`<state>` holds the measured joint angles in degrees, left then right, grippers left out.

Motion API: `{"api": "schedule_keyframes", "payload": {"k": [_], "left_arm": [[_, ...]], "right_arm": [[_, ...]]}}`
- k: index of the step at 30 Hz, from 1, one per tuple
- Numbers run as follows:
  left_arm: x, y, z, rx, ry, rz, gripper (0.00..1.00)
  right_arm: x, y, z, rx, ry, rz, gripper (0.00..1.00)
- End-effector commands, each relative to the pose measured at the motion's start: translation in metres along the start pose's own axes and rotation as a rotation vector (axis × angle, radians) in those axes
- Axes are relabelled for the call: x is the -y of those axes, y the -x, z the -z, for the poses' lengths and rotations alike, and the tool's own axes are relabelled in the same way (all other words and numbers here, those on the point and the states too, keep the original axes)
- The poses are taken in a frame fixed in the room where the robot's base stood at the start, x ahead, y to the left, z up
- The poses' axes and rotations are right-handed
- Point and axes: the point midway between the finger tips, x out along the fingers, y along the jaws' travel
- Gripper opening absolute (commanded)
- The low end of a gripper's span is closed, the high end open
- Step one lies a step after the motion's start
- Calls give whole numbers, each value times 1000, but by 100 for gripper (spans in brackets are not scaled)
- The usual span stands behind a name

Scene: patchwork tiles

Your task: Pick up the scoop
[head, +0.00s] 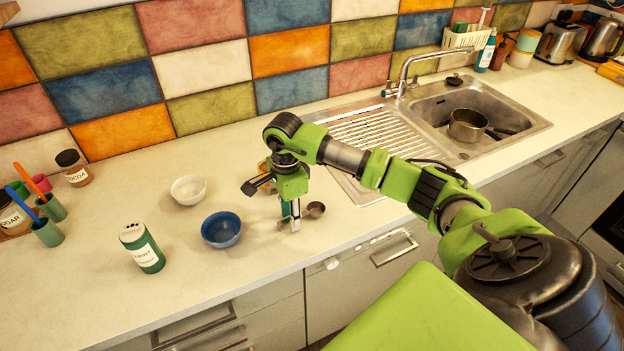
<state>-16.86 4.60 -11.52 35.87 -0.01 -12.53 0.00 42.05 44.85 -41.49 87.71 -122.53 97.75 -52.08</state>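A small metal scoop (316,209) with a round bowl is on or just above the pale counter, near its front edge and left of the sink. My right gripper (290,222) points down just left of the scoop's bowl, with its fingertips close to the counter. The fingers hide the part of the scoop toward them, so I cannot tell whether they are closed on its handle. My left gripper is not in view.
A blue bowl (222,230) and a white bowl (188,190) stand left of my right gripper. A labelled green container (142,249) stands further left. Something orange (263,168) is partly hidden behind the gripper. The sink (445,105) holds a pot (467,125).

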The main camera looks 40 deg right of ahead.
Motion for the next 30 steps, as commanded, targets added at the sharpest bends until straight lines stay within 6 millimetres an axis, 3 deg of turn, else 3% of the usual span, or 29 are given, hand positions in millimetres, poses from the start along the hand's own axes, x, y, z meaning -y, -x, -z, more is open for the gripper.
{"api": "schedule_keyframes", "payload": {"k": [6,9,23,30], "left_arm": [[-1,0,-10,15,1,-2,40],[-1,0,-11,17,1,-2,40],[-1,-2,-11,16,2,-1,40],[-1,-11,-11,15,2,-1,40]], "right_arm": [[0,-1,0,1,0,1,27],[0,-1,0,1,0,1,1],[1,3,0,1,0,2,0],[2,29,0,2,2,6,0]]}}
